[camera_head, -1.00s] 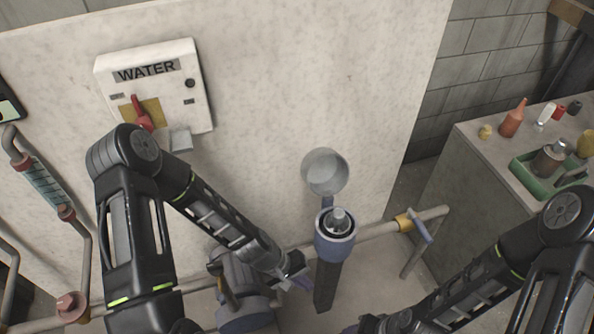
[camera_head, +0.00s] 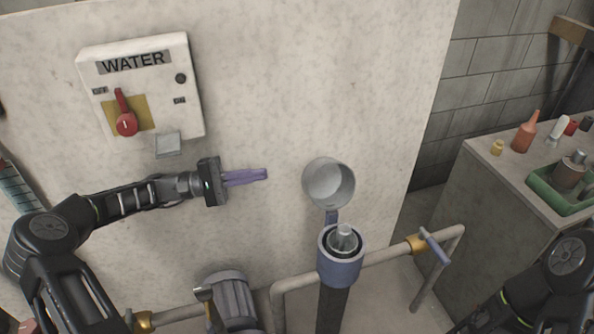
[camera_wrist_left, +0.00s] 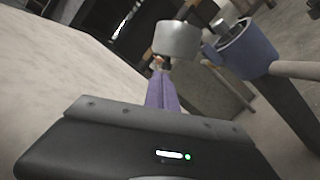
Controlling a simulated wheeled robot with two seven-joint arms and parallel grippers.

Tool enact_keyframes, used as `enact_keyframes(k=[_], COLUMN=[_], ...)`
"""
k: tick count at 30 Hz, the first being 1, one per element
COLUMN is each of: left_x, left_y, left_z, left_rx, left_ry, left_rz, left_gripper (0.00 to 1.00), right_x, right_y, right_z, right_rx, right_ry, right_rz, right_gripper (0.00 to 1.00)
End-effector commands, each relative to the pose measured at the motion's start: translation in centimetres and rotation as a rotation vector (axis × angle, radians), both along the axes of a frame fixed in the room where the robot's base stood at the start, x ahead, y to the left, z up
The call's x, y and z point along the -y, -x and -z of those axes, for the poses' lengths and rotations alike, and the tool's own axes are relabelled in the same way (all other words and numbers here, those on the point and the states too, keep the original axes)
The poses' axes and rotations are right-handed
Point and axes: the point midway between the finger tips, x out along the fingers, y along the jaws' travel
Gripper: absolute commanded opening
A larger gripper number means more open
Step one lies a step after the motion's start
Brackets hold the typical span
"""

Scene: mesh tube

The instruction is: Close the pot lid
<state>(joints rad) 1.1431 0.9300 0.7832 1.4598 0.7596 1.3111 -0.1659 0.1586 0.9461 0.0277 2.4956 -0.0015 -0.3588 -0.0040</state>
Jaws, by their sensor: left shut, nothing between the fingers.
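The pot is a blue-rimmed cylinder (camera_head: 341,268) on a dark post, with a clear glass-like piece (camera_head: 343,238) standing in its mouth. Its round grey lid (camera_head: 329,184) stands open, tilted up behind the pot on a hinge (camera_head: 331,216). In the left wrist view the lid (camera_wrist_left: 178,40) is ahead of the fingers and the blue pot (camera_wrist_left: 246,52) is to its right. My left gripper (camera_head: 264,174) is shut and empty, its purple fingers pointing right, left of the lid and apart from it. My right gripper is outside the view; only part of my right arm shows.
A pale wall panel carries a WATER box (camera_head: 143,88) with a red handle. A horizontal pipe (camera_head: 386,255) with a blue-handled valve runs beside the pot. A grey motor-like unit (camera_head: 233,300) stands lower left. A cabinet (camera_head: 475,190) with bottles and a green tray is at right.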

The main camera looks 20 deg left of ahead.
Motion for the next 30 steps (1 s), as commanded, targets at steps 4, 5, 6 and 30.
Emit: enact_keyframes(k=[4,5,6,30], left_x=[0.2,0.3,0.5,9.4], left_y=[0.0,-0.1,-0.1,-3.6], left_z=[0.0,0.0,0.0,-1.0], left_rx=[-0.001,-0.002,-0.002,-0.003], left_ry=[0.0,-0.001,-0.001,-0.002], left_rz=[0.001,0.002,0.002,0.002], left_gripper=[0.0,0.0,0.0,0.0], right_x=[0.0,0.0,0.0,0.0], right_y=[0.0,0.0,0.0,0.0], right_z=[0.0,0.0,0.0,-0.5], right_rx=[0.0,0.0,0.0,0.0], right_ry=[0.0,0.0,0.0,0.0], right_rz=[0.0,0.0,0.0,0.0], right_gripper=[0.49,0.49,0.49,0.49])
